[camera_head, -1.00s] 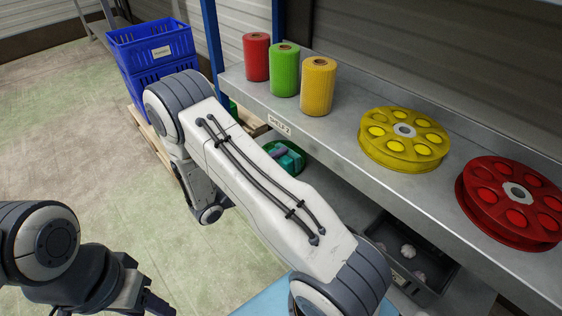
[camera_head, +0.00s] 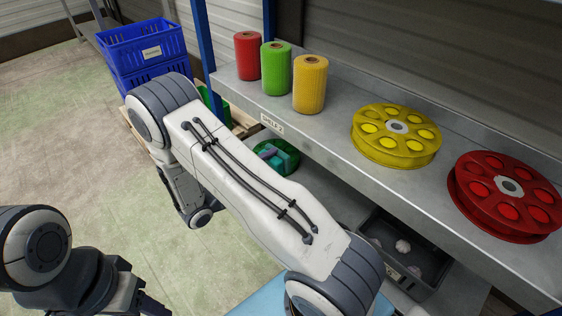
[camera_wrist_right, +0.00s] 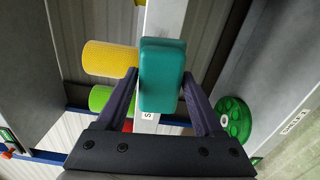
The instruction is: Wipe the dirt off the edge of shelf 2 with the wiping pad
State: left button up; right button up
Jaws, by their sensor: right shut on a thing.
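Shelf 2 (camera_head: 345,148) is a grey metal shelf with a label (camera_head: 272,122) on its front edge. My right gripper (camera_wrist_right: 160,78) is shut on the teal wiping pad (camera_wrist_right: 162,75) in the right wrist view. The pad lies in front of the shelf's edge (camera_wrist_right: 165,20) near the label; I cannot tell whether it touches. In the head view my right arm hides most of that gripper. No dirt shows clearly; the pad and arm hide part of the edge. My left gripper (camera_head: 148,303) is partly cut off at the bottom left, its opening unclear.
Red (camera_head: 248,57), green (camera_head: 277,70) and yellow (camera_head: 310,85) rolls stand on shelf 2, beside a yellow reel (camera_head: 397,150) and a red reel (camera_head: 480,205). A dark bin (camera_head: 425,280) sits below. Blue crates (camera_head: 140,45) stand at the left. The floor is open at left.

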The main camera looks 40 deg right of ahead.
jog(key=shift+w+d, duration=0.2)
jog(key=shift+d, duration=2.9)
jog(key=shift+d, duration=1)
